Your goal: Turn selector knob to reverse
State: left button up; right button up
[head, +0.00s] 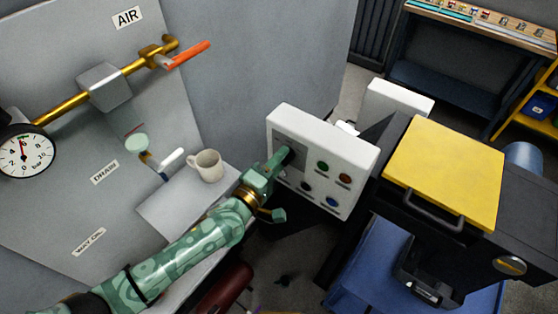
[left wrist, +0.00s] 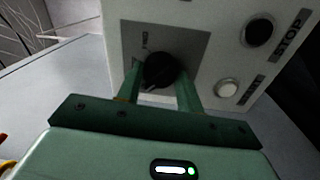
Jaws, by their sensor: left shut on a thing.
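The selector knob (left wrist: 162,70) is a black round knob on a dark grey plate (left wrist: 192,40) of a white control panel. In the left wrist view my left gripper (left wrist: 158,88) has one finger on each side of the knob and is shut on it. In the head view the white control box (head: 352,158) stands in the middle, and my left gripper (head: 276,168) reaches its left part. The gripper hides most of the knob there. The marks around the knob are too small and dark to read. My right gripper is not in view.
Green (head: 322,166), red (head: 345,179) and blue (head: 331,202) buttons sit close to the right of my gripper. A mug (head: 206,165) stands on a shelf (head: 160,210) at left. A yellow cover (head: 446,170) is right of the box.

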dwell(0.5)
pick_arm(q)
jog(key=o, duration=1)
jog(key=shift+s, duration=0.1)
jog(key=b+v, duration=0.1)
jog(key=v, duration=1.5)
jog(key=shift+a, duration=0.15)
